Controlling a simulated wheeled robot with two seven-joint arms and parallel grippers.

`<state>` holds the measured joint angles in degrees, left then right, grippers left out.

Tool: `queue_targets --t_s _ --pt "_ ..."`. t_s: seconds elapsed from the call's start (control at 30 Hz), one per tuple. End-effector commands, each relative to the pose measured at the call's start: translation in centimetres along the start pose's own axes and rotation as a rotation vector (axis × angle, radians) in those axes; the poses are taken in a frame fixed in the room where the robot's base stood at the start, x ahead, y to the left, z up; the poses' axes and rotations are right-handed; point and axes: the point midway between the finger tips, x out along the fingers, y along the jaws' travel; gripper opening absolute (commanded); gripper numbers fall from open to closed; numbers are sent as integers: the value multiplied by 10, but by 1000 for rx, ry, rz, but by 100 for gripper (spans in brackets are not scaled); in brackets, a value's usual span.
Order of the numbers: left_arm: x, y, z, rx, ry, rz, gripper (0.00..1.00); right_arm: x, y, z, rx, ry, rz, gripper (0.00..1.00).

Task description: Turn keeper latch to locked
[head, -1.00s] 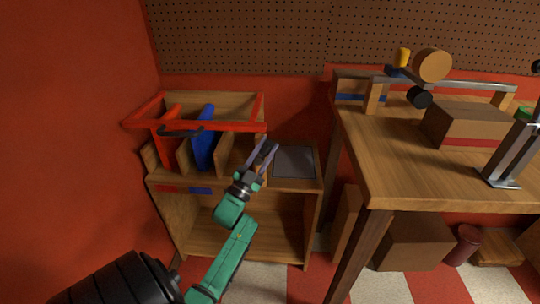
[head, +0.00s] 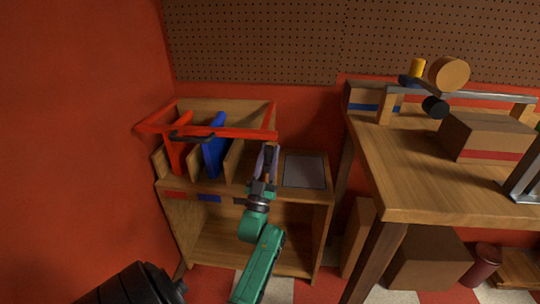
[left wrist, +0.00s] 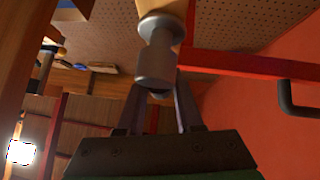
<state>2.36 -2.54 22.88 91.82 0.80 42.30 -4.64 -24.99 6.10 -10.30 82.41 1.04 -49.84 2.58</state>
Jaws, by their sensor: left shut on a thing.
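My left gripper (head: 267,158) is at the front right corner of the red frame (head: 205,132), which lies over the wooden rack. In the left wrist view its fingers (left wrist: 158,97) are shut on a grey cylindrical piece (left wrist: 155,60), which I take to be the keeper latch. A tan part shows behind this piece, and the red frame's bar (left wrist: 250,65) runs right from beside it. In the head view the gripper hides the latch, so I cannot tell its turn position. My right gripper is not seen.
A blue panel (head: 214,147) and a red panel (head: 178,155) stand in the rack's slots under the frame. A dark handle (head: 190,137) is on the frame's front bar. A grey plate (head: 304,170) lies right of the gripper. The workbench (head: 430,190) stands further right.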

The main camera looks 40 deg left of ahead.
Motion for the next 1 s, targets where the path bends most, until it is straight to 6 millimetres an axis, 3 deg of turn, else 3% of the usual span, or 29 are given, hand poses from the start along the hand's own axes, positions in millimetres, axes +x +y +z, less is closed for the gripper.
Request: queue_targets --t_s 0.27,0.3,0.33,0.37,0.73,0.87,1.0 --pt "-2 0 1 -6 -3 -2 0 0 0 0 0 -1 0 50" --pt "-2 0 1 -6 -3 -2 50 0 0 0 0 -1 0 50" --pt "-1 0 1 -6 -3 -2 62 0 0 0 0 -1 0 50" --pt "-1 0 1 -5 -3 -2 64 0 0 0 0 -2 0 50" --pt "-7 0 1 -2 -4 0 64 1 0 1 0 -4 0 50" --pt "-33 0 2 -2 -6 0 64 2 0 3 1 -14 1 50" --pt "-76 0 3 -2 -8 0 64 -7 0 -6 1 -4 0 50"
